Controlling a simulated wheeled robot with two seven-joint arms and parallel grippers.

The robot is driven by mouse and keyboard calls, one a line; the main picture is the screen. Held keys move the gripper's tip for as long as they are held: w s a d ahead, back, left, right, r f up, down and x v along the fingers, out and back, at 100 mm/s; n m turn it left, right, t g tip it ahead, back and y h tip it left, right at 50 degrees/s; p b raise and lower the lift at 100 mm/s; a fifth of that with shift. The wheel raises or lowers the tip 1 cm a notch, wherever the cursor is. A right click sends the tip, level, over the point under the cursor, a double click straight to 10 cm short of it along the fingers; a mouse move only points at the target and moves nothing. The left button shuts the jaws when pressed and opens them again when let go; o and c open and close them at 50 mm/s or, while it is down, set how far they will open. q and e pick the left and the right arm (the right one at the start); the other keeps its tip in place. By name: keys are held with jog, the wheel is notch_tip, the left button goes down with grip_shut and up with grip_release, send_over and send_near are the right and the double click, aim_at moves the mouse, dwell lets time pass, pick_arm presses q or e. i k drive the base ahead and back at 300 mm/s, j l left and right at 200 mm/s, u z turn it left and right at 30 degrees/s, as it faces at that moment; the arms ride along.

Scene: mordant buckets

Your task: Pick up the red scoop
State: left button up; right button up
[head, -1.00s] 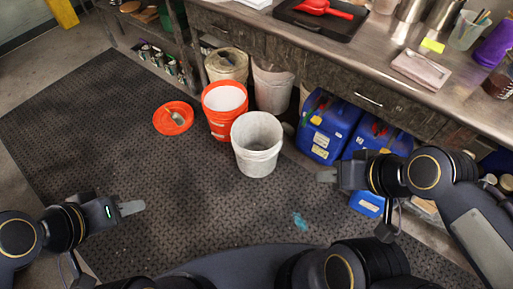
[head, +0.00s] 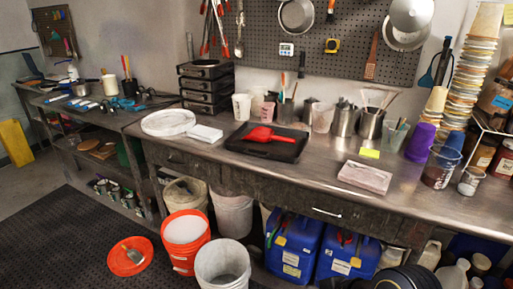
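The red scoop (head: 262,134) lies in a shallow black tray (head: 285,153) on the metal worktop (head: 225,160). Its broad part faces left and its handle points right across the tray. The scoop is in plain view with nothing over it. Neither of my grippers shows in the head view now; only a dark rounded part of my arm is at the bottom edge, right of the middle.
A pink-grey slab (head: 365,177) and yellow notes (head: 370,153) lie right of the tray. Metal canisters (head: 344,121) stand behind. An orange bucket (head: 185,240), a pale bucket (head: 222,268) and blue jerrycans (head: 293,245) stand below the worktop. A white round lid (head: 168,122) lies left.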

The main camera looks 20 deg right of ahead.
aim_at(264, 135)
jog(key=i+l+u, duration=0.1)
jog(key=i+l, duration=0.3)
jog(key=i+l+u, duration=0.15)
jog(key=i+l, duration=0.2)
jog(key=i+l+u, duration=0.1)
jog(key=i+l, duration=0.25)
jog(key=l, duration=0.2)
jog(key=i+l+u, duration=0.15)
jog(key=i+l, duration=0.15)
jog(key=l, duration=0.2)
